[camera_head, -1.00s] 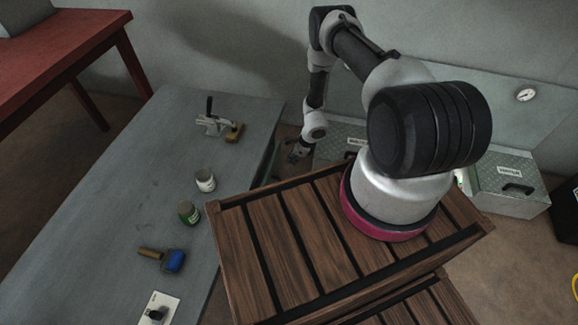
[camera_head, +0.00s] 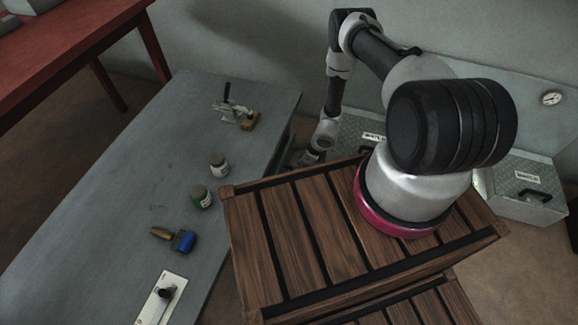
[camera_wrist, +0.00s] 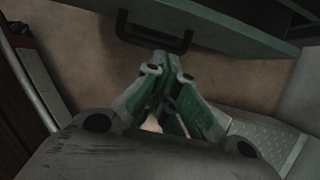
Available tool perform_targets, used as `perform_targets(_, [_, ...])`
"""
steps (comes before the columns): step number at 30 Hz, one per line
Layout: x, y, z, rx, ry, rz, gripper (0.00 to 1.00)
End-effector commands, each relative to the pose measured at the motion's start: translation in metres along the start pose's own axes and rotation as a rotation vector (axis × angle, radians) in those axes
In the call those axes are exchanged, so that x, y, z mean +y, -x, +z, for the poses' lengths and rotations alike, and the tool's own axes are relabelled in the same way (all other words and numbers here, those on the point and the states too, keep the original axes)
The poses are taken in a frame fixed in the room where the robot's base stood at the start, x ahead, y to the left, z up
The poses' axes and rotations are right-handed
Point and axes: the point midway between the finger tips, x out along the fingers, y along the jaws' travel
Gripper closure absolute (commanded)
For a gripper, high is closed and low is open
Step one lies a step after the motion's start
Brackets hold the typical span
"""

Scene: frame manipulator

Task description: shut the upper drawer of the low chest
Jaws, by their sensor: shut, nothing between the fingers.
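The low chest (camera_head: 110,165) has a long grey top and stands at left in the head view. Part of its drawer side shows beyond the right edge of the top, mostly in shadow. In the wrist view a green-grey drawer front (camera_wrist: 222,35) with a dark bar handle (camera_wrist: 120,27) crosses the top. My gripper (camera_wrist: 170,62) is shut and empty, its tips close to the handle. I cannot tell whether they touch it. In the head view my gripper (camera_head: 304,159) is small and dark beside the chest's right side. How far the drawer stands out is unclear.
A clamp (camera_head: 235,115), two jars, a blue roller (camera_head: 184,241) and a switch plate (camera_head: 160,298) lie on the chest top. My slatted wooden deck fills the lower middle. Metal cases (camera_head: 522,190) stand by the wall at right. A red table (camera_head: 75,40) stands at upper left.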

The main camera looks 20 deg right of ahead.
Motion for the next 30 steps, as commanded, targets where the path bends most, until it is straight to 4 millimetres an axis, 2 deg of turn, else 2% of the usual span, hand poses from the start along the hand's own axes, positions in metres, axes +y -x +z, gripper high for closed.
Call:
perform_targets(3, [0.001, -0.027, 0.0, 0.0, 0.004, 0.0, 1.0])
perform_targets(6, [0.0, -0.043, 0.005, -0.002, 0.005, -0.001, 1.0])
perform_targets(9, [0.0, -0.047, 0.021, -0.001, 0.004, -0.001, 1.0])
perform_targets(15, [0.0, -0.053, 0.035, -0.001, 0.001, 0.0, 1.0])
perform_targets(30, [0.0, -0.053, 0.038, -0.001, 0.0, 0.0, 1.0])
